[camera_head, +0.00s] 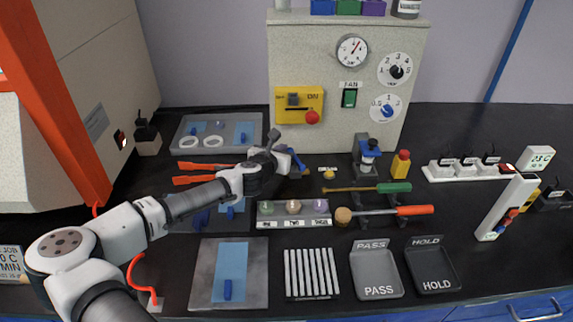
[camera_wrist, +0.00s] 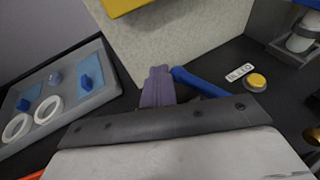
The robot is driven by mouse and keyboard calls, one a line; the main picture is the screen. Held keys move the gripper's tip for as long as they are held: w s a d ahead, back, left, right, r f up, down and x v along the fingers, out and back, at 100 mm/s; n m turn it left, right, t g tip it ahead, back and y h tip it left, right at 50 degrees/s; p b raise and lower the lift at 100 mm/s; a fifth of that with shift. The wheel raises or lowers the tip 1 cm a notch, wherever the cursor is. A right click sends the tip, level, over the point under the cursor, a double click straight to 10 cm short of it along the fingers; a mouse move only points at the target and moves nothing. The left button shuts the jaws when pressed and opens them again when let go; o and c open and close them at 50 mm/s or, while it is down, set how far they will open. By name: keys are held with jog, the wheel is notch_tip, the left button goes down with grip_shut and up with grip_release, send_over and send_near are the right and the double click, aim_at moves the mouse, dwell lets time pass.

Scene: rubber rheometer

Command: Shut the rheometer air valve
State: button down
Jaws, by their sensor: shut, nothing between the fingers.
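The air valve's blue lever (camera_head: 297,160) shows just right of my wrist, low in front of the rheometer's grey cabinet (camera_head: 330,130). In the wrist view the blue lever (camera_wrist: 200,82) slants down to the right, and its lower end and the valve body are hidden behind my gripper's dark edge. My gripper's fingers (camera_wrist: 158,86) are shut and empty, just left of the lever's upper end. I cannot tell whether they touch it. In the head view my own wrist hides the fingers.
A yellow button (camera_head: 329,174) with a small label sits right of the valve. A blue-topped filter unit (camera_head: 368,155) stands farther right. A grey tray (camera_head: 216,130) with white rings lies to the left.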

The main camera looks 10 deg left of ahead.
jog(key=shift+s+d, duration=0.1)
jog(key=shift+d, duration=0.15)
